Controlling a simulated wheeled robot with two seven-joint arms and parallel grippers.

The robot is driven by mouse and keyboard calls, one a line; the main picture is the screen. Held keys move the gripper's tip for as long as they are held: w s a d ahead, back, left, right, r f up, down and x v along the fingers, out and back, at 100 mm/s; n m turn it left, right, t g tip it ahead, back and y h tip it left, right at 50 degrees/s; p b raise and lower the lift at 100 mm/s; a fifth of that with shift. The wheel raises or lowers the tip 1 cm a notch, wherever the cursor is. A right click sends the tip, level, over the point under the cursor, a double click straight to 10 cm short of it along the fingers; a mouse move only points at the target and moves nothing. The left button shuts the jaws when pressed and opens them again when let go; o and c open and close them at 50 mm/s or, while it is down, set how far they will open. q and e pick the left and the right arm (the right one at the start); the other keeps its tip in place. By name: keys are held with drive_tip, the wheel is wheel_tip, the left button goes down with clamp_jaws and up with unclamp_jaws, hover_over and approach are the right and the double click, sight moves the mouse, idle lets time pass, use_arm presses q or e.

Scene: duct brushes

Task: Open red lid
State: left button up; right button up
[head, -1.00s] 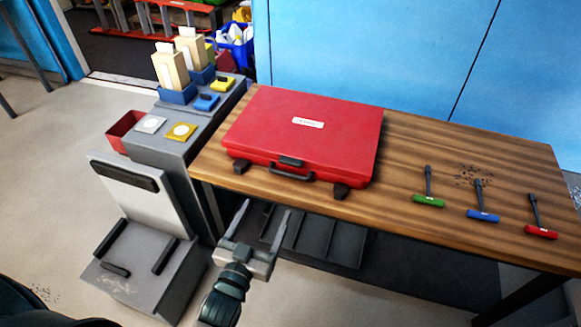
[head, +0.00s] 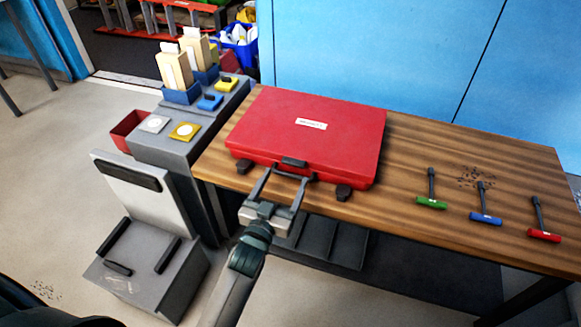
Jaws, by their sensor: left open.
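A red case with a red lid (head: 306,133) lies shut on the wooden table, a white label on its top. A dark handle and latch (head: 294,162) sit at the middle of its front edge, with dark latches at both front corners. My left gripper (head: 286,180) is open, its two fingers pointing at the case front, one on each side of the handle area. I cannot tell whether the fingers touch the handle. My right gripper is not in view.
Three brushes, green (head: 431,202), blue (head: 485,217) and red (head: 543,235), lie on the table (head: 410,150) to the right of the case. A grey cart (head: 180,150) with boxes and pads stands at the left. A blue wall is behind.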

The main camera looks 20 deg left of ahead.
sight(292, 164)
use_arm(q)
drive_tip(key=shift+w+d, duration=0.1)
drive_tip(key=shift+w, duration=2.85)
drive_tip(key=shift+c, duration=0.5)
drive_tip(key=c, duration=1.4)
drive_tip(key=shift+r, duration=0.1)
